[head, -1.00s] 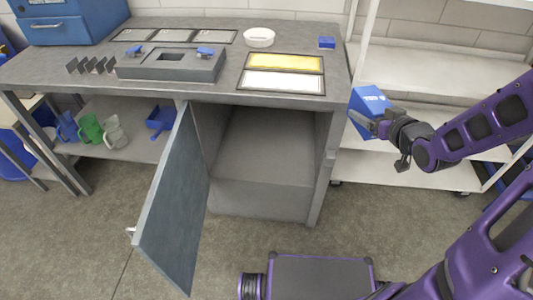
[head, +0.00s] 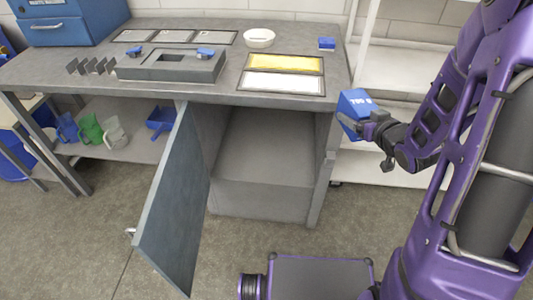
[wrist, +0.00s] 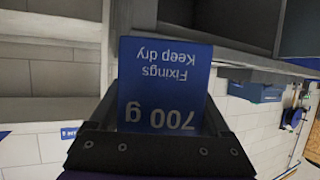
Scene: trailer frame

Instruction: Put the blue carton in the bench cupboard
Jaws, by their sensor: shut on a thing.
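The blue carton (head: 356,108) is held by my gripper (head: 367,124) at the right end of the bench, just outside the cupboard's right side post. In the wrist view the carton (wrist: 165,85) shows upside-down white print, "Fixings Keep dry 700 g", between the two dark fingers of my gripper (wrist: 158,125). The bench cupboard (head: 265,150) is under the grey bench top and looks empty. Its door (head: 175,205) stands open, swung out toward the front left.
The bench top (head: 215,92) carries a grey fixture, yellow and white panels, a white round dish (head: 259,38) and a small blue block (head: 327,44). Jugs (head: 90,130) and a blue scoop (head: 160,120) sit on the lower left shelf. White shelving (head: 400,75) stands at right. Floor before the cupboard is mostly clear.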

